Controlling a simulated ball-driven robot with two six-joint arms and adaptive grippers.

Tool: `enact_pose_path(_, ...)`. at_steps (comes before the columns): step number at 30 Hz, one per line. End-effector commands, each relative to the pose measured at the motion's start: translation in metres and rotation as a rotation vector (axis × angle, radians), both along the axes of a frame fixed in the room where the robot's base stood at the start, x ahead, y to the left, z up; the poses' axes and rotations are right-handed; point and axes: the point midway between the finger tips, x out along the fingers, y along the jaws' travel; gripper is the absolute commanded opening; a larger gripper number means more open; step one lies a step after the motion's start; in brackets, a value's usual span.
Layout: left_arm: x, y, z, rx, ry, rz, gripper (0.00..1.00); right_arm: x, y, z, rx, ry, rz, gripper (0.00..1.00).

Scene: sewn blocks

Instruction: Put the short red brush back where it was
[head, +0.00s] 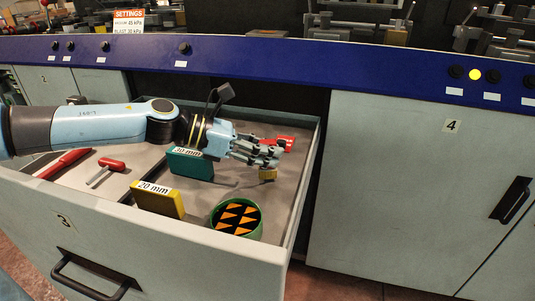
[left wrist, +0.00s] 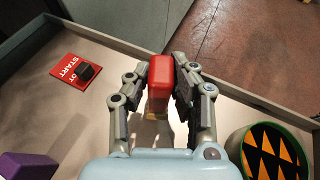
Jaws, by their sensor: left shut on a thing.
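The short red brush (left wrist: 160,70) is between the fingers of my left gripper (left wrist: 161,90) in the left wrist view, its red end facing the camera. A tan part, which looks like its bristles, shows below the fingers in the head view (head: 268,174). My left gripper (head: 268,155) is shut on the brush over the right part of the open drawer (head: 275,232). I cannot tell if the brush touches the drawer floor. My right gripper is not in view.
A green round box with orange triangles (head: 237,217), a yellow 20 mm block (head: 158,200) and a teal 30 mm block (head: 190,163) stand nearby. A red START card (left wrist: 72,68) and purple block (left wrist: 25,166) show in the wrist view. Red tools (head: 66,163) lie at left.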

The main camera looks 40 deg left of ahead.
Motion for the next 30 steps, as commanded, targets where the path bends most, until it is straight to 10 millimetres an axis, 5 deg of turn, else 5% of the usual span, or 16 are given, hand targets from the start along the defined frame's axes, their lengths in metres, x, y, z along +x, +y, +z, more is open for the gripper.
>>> enact_pose_path(13,0.0002,-0.0005,-0.0114,-0.001,0.000,-0.002,0.00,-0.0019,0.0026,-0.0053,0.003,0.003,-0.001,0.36)
enact_pose_path(14,0.0002,-0.0005,-0.0110,-0.001,0.000,-0.002,0.23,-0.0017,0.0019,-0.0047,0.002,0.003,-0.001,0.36)
enact_pose_path(18,0.0003,-0.0005,-0.0101,-0.001,0.000,-0.002,0.42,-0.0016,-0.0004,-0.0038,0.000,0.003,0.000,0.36)
enact_pose_path(30,-0.0023,0.0015,-0.0058,0.001,0.001,-0.002,0.44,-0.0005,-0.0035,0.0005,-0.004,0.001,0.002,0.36)
